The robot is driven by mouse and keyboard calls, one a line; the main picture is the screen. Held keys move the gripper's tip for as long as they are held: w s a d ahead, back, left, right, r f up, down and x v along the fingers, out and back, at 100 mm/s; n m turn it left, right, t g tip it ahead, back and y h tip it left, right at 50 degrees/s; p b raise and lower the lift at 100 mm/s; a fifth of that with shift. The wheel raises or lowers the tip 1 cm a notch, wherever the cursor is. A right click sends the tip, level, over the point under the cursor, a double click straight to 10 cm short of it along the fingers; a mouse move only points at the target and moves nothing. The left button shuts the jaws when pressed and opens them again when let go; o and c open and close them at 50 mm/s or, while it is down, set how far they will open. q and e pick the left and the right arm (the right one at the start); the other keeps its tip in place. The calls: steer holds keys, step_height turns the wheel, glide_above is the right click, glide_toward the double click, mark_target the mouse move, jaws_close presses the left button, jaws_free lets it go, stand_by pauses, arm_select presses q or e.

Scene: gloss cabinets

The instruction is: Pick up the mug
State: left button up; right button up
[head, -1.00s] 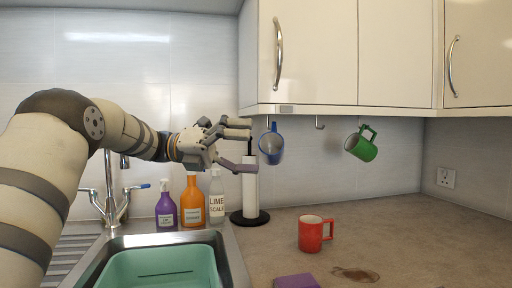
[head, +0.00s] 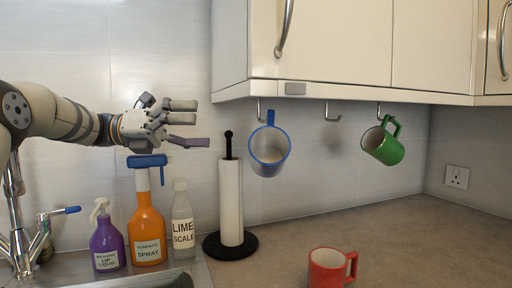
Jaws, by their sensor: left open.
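Three mugs are in the head view. A red mug (head: 328,269) stands upright on the worktop at the lower middle, its handle to the right. A blue-rimmed mug (head: 269,150) hangs from a hook under the cabinet. A green mug (head: 382,146) hangs tilted from another hook to the right. My left gripper (head: 196,124) is open and empty, in the air above the bottles and left of the blue mug, apart from it. My right gripper does not show.
A paper towel holder (head: 231,203) stands below and right of my left gripper. Left of it are a lime scale bottle (head: 182,222), an orange spray bottle (head: 146,229) and a purple bottle (head: 106,242). Cabinets (head: 340,40) hang above. A tap (head: 18,225) is at left.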

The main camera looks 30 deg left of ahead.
mark_target(260, 141)
arm_select(q)
steer(key=x, duration=1.2)
steer(key=shift+s+d+p, duration=0.3)
steer(key=shift+d+p, duration=0.05)
steer(key=shift+s, duration=0.1)
steer(key=c, duration=2)
